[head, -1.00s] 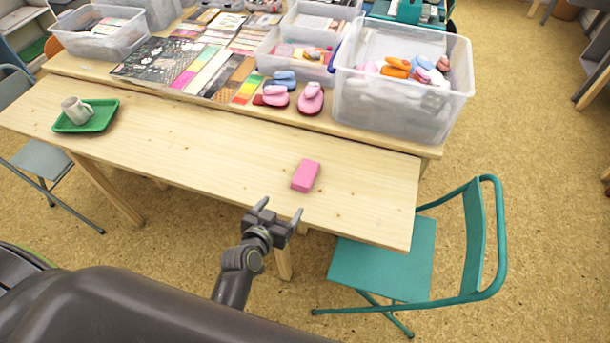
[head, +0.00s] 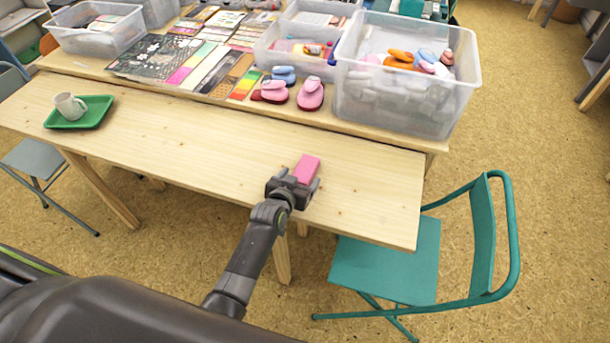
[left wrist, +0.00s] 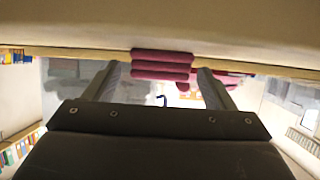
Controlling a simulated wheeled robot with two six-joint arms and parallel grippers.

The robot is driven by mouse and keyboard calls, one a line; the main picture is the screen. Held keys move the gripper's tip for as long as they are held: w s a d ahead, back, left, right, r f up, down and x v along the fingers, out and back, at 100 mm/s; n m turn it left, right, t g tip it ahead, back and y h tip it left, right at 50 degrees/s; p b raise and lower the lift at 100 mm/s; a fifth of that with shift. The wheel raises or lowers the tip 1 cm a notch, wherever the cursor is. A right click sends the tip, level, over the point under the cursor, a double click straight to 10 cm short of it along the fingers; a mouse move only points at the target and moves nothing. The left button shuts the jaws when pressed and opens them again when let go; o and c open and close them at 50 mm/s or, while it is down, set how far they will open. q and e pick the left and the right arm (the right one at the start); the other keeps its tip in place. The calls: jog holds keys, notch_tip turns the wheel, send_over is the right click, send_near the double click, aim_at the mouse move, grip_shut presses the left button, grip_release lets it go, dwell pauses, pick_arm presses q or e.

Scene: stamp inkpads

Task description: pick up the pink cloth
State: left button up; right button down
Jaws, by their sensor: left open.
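The pink cloth (head: 307,166) is a small folded block lying on the near wooden table (head: 200,150). In the left wrist view the cloth (left wrist: 162,65) shows stacked folds and sits between and beyond the two fingertips. My left gripper (head: 300,179) is open at the near side of the cloth, its fingers pointing toward it. It hides the cloth's near end in the head view. In the left wrist view the fingers of the left gripper (left wrist: 158,75) are apart, with nothing held. My right gripper is not in view.
A green tray (head: 97,119) with a mug (head: 69,106) stands at the table's left. Behind are pink stampers (head: 311,93) and a clear bin (head: 400,105) on another table. A teal chair (head: 395,265) stands at the right. The tabletop around the cloth is clear.

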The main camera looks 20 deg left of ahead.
pick_arm(q)
jog(key=shift+b+x, duration=0.5)
jog(key=shift+x, duration=0.45)
jog(key=c, duration=1.1)
jog(key=shift+o, duration=0.2)
